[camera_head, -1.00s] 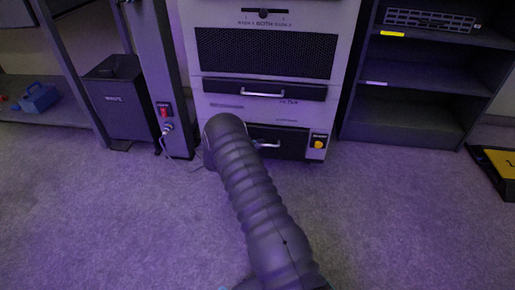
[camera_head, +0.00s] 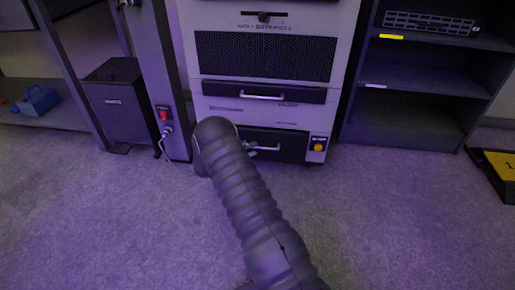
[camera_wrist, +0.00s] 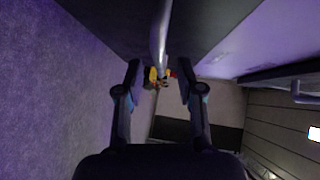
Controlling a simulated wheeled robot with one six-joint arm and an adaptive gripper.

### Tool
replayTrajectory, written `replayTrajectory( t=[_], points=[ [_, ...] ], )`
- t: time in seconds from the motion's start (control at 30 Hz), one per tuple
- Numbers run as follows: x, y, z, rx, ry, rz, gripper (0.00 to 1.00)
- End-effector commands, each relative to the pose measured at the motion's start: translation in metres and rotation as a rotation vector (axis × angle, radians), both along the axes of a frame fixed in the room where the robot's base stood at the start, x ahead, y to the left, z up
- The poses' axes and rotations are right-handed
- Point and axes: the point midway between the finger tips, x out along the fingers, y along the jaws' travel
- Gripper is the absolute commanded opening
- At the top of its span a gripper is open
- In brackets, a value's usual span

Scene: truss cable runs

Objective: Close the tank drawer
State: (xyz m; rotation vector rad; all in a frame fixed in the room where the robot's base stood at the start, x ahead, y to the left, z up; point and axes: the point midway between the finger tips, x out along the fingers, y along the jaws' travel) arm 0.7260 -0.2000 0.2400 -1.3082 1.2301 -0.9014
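The tank drawer is probably the lower dark drawer (camera_head: 285,146) of the light grey cabinet; its label is too small to read. Its silver handle (camera_head: 266,148) shows just right of my arm. I cannot tell how far the drawer is out. In the wrist view a pale handle bar (camera_wrist: 160,38) runs down from the dark front (camera_wrist: 105,18) toward the gap between my fingers. My gripper (camera_wrist: 159,80) is open, with one finger on each side of the bar's line and clear space beside it. In the head view my arm hides most of the gripper and the drawer's left part.
Above is another dark drawer (camera_head: 225,91) with a silver handle. A yellow knob (camera_head: 318,147) sits right of the lower drawer. A dark bin (camera_head: 118,100) and a post with a red switch (camera_head: 164,115) stand left, dark shelves (camera_head: 410,122) right. The carpet in front is clear.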

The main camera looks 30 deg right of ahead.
Motion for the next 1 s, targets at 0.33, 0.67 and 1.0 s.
replayTrajectory(
  t=[0.33,0.67,1.0],
  points=[
    [-0.011,0.063,0.009,-0.001,0.000,0.002,0.37],
    [-0.014,0.080,0.012,0.000,-0.001,0.001,0.37],
    [-0.014,0.080,0.012,0.000,-0.001,0.001,0.37]
  ],
)
